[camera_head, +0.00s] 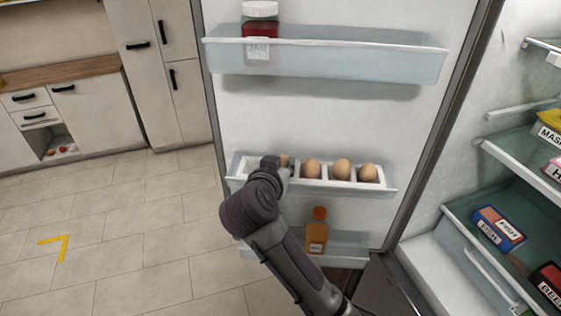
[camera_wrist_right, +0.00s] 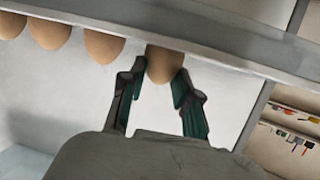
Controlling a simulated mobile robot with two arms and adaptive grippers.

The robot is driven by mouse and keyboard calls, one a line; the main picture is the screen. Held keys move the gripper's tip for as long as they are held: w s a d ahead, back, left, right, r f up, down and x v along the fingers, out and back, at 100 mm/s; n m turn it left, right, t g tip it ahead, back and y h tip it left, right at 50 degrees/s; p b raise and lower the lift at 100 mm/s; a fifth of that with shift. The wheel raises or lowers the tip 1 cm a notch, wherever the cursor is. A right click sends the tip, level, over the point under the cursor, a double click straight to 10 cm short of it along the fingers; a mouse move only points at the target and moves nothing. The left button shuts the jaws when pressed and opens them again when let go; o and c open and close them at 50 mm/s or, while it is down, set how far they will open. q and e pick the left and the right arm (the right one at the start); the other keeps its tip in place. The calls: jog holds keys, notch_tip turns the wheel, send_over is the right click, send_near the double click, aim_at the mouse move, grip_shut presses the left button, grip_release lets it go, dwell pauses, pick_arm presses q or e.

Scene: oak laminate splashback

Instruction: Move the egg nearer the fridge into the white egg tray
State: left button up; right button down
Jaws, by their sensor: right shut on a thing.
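The white egg tray (camera_head: 327,172) lies in the middle bin of the open fridge door. Three brown eggs sit in its right part in the head view: one (camera_head: 311,169), another (camera_head: 341,169) and the rightmost (camera_head: 368,173). My right gripper (camera_head: 275,165) is at the tray's left part, shut on a brown egg (camera_head: 284,160), mostly hidden by the gripper. In the right wrist view, this egg (camera_wrist_right: 163,66) is between the two fingertips, at the bin's edge. I cannot tell whether it touches the tray. My left gripper is not in view.
The upper door bin (camera_head: 400,62) holds a red jar (camera_head: 260,42). An orange bottle (camera_head: 317,236) stands in the lower door bin, right of my arm. Fridge shelves with packages (camera_head: 498,227) are at the right. Open tiled floor (camera_head: 130,230) lies at the left.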

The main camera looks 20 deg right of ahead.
jog(key=shift+f, duration=0.3)
jog(key=c, duration=0.7)
grip_release()
jog(key=shift+c, duration=0.2)
